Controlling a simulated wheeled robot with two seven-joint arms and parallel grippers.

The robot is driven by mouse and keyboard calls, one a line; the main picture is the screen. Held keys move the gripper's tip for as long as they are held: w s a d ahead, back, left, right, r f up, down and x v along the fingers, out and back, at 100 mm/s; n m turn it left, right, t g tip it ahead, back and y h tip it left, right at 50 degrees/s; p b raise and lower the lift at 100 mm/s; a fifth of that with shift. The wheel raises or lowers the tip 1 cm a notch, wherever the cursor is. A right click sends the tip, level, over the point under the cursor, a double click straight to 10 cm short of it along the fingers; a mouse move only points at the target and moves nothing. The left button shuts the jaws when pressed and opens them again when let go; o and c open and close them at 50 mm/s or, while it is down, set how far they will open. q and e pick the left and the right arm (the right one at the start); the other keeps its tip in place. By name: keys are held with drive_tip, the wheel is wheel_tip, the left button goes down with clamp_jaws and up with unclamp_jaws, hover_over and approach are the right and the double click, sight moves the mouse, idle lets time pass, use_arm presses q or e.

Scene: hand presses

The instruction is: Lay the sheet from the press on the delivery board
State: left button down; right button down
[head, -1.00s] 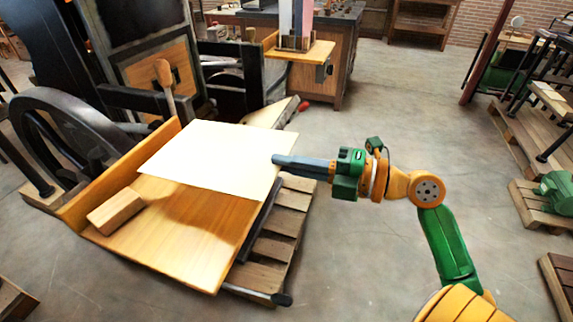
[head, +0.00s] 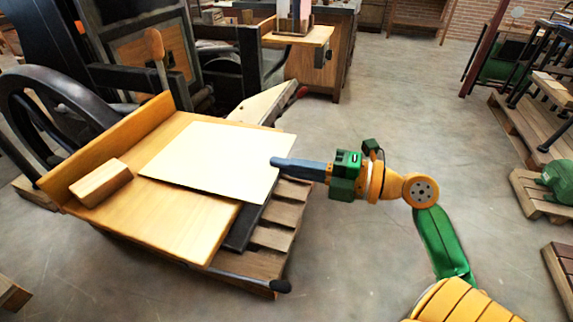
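A cream sheet (head: 212,160) lies flat over the right part of a wooden board (head: 190,228) with a raised edge along its left side, which looks like the delivery board. The sheet's right edge reaches past the board's edge. A narrow shadow shows along its near edge; whether it fully touches the board I cannot tell. My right gripper (head: 275,162) is at the sheet's right edge, its dark fingers together, apparently pinching that edge. The lower finger is hidden. My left gripper is not in view.
A wooden block (head: 100,183) sits on the board's left part. A slatted pallet (head: 278,225) and a dark bar (head: 245,228) are under the board's right side. A black press with a wheel (head: 50,110) stands behind left. The floor (head: 400,110) around my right arm is mostly clear.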

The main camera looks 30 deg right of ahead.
drive_tip(key=c, duration=0.9)
unclamp_jaws()
drive_tip(key=shift+f, duration=0.1)
drive_tip(key=shift+f+b, duration=0.65)
drive_tip(key=shift+b, duration=0.55)
